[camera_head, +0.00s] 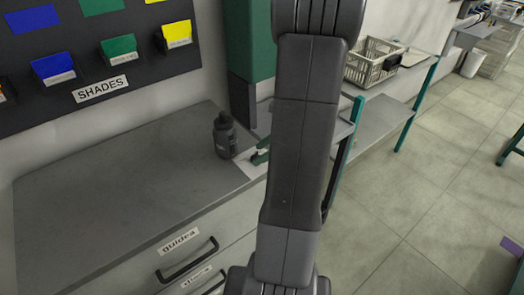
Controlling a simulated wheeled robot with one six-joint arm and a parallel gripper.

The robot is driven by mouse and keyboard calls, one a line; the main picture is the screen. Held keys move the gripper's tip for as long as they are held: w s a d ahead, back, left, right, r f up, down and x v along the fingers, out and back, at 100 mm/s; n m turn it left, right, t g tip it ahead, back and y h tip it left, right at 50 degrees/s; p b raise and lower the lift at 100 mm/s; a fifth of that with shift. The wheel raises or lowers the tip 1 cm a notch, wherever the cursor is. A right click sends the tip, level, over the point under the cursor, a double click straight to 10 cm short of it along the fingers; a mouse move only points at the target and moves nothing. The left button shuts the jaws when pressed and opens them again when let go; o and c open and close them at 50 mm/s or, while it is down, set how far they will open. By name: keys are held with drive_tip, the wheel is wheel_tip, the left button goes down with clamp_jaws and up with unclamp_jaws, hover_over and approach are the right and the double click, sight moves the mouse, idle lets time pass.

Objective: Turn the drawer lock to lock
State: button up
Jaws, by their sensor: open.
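A grey cabinet (110,195) stands at the left with pale drawer fronts below its top. The upper drawer (205,236) has a "guides" label and a dark bar handle (187,260). A second drawer below shows only in part, with a label and a handle cut off by the frame's bottom edge. I cannot make out a drawer lock; the right part of the fronts is hidden behind my arm. My arm rises through the middle of the view, and my gripper is out of sight.
A dark bottle (224,136) stands on the cabinet top, beside a white sheet (250,166) and a small green and dark item (260,157). A board (95,55) with colored pockets hangs behind. A basket (371,62) sits on a shelf.

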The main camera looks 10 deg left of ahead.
drive_tip(key=shift+f, duration=0.1)
drive_tip(key=c, duration=1)
